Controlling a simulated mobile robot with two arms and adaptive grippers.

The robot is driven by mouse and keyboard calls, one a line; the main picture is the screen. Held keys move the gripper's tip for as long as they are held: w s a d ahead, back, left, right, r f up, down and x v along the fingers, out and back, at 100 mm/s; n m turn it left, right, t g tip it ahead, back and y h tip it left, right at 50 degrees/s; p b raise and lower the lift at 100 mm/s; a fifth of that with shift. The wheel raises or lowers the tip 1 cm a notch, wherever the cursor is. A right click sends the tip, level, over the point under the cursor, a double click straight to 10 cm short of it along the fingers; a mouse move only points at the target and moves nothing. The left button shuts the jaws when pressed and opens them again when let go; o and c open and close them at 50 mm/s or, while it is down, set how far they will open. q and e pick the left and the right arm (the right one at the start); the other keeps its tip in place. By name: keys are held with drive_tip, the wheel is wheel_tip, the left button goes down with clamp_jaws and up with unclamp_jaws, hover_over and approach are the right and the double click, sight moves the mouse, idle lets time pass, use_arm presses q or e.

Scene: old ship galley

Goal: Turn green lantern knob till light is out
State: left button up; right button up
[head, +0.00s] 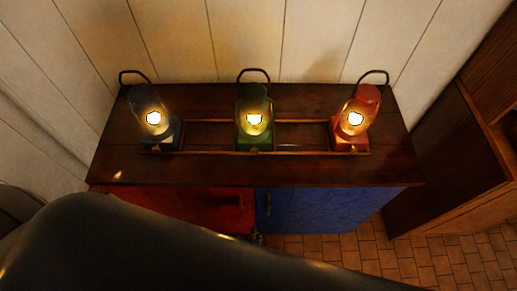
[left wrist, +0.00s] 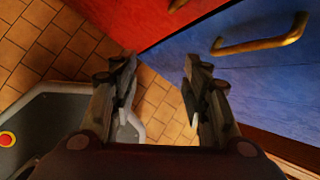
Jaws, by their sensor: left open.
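The green lantern (head: 254,138) stands upright in the middle of the wooden counter, between two other lanterns. Its glass glows bright, so its light is on. A small brass bit at its front base may be the knob, but it is too small to tell. My left gripper is open and empty in the left wrist view (left wrist: 160,65). It points down past the cabinet doors toward the tiled floor, well away from the lantern. In the head view a large dark arm link of mine crosses the bottom and hides most of that gripper. My right gripper does not show.
A dark blue lantern (head: 165,136) on the left and a red lantern (head: 354,132) on the right are both lit. A thin rail frame (head: 205,153) surrounds the lantern bases. Below the counter (head: 210,172) are a red door (head: 215,207) and a blue door (head: 330,208) with handles.

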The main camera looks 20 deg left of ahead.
use_arm(q)
drive_tip(key=w+d+r+m+t+y+p, duration=0.1)
drive_tip(key=w+r+m+t, duration=0.15)
drive_tip(key=r, duration=0.45)
drive_tip(key=w+d+r+m+t, duration=0.1)
drive_tip(key=w+r+m, duration=0.25)
drive_tip(key=r, duration=0.35)
drive_tip(key=m+t+y, duration=0.3)
approach(255, 152)
drive_tip(key=shift+g+h, duration=0.25)
drive_tip(key=shift+h, duration=0.05)
drive_tip(key=b+x, duration=0.3)
drive_tip(key=x, duration=0.4)
drive_tip(key=shift+a+r, duration=0.1)
drive_tip(key=shift+w+a+b, duration=0.3)
drive_tip(key=shift+w+b, duration=0.25)
drive_tip(key=shift+w, duration=0.05)
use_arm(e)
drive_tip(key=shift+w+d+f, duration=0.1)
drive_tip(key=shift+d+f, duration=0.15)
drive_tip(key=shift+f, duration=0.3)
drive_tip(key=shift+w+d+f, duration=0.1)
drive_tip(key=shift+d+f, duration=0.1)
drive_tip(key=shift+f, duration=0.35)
use_arm(q)
drive_tip(key=shift+c, duration=0.3)
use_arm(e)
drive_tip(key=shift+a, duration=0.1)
use_arm(q)
clamp_jaws()
